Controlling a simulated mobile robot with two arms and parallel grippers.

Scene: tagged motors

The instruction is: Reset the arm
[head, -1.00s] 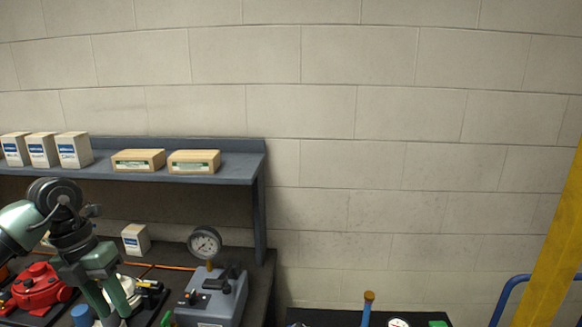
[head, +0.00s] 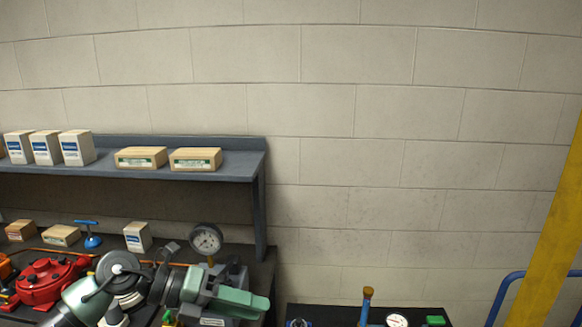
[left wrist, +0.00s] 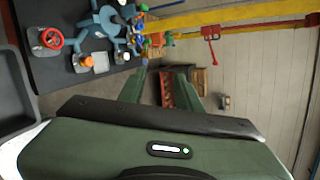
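My left gripper (head: 248,292) is at the lower middle-left of the head view, its fingers pointing right in front of the grey gauge unit (head: 237,271). In the left wrist view, the two green fingers (left wrist: 162,88) stand apart with nothing between them, so the gripper is open and empty. My left arm lies low across the bench front and hides part of the gauge unit and the things beside it. The round gauge (head: 206,239) shows above the gripper. A red motor (head: 45,282) sits left of the arm. My right gripper is not in view.
Boxes (head: 140,157) stand on a grey shelf (head: 225,172) above the bench. A small white box (head: 137,237) and a blue-handled part (head: 91,234) are at the bench back. A black-topped table (head: 330,313) stands right, beyond a gap. A yellow post (head: 547,240) rises at far right.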

